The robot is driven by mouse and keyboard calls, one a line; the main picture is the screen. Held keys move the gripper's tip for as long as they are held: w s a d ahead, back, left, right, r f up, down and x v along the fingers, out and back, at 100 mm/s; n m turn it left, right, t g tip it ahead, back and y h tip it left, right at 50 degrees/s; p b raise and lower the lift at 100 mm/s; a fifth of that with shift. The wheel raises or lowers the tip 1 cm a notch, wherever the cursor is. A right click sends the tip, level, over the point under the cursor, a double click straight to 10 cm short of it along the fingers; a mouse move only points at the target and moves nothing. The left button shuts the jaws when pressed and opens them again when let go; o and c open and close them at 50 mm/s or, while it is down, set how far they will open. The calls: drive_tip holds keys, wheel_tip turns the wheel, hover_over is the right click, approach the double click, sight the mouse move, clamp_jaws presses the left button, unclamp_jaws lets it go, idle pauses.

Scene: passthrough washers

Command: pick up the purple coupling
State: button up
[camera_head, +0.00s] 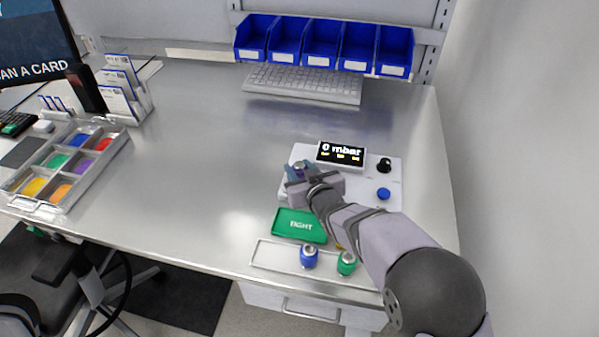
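My gripper (299,174) is over the left part of the white device with the "0 mbar" display (341,154). A small coupling with a metal top and a dark purple-blue body (299,167) shows at the fingertips. It looks like the purple coupling, but it is small and partly hidden by the gripper. I cannot tell whether the fingers are closed on it or only around it. A blue coupling (309,257) and a green coupling (347,263) stand upright in the clear tray (272,258) at the front edge. A bit of yellow (339,246) shows beside my arm, mostly hidden.
A green "EIGHT" card tray (299,226) lies in front of the device. The device has a black knob (384,165) and a blue button (383,194). A keyboard (303,84) and blue bins (322,43) are at the back. The middle of the table is clear.

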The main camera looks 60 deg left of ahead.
sight(299, 164)
drive_tip(key=c, duration=0.6)
drive_tip(key=shift+r, duration=0.15)
wheel_tip(299, 164, up, 10)
drive_tip(key=shift+f+b, duration=0.1)
drive_tip(key=shift+b, duration=0.5)
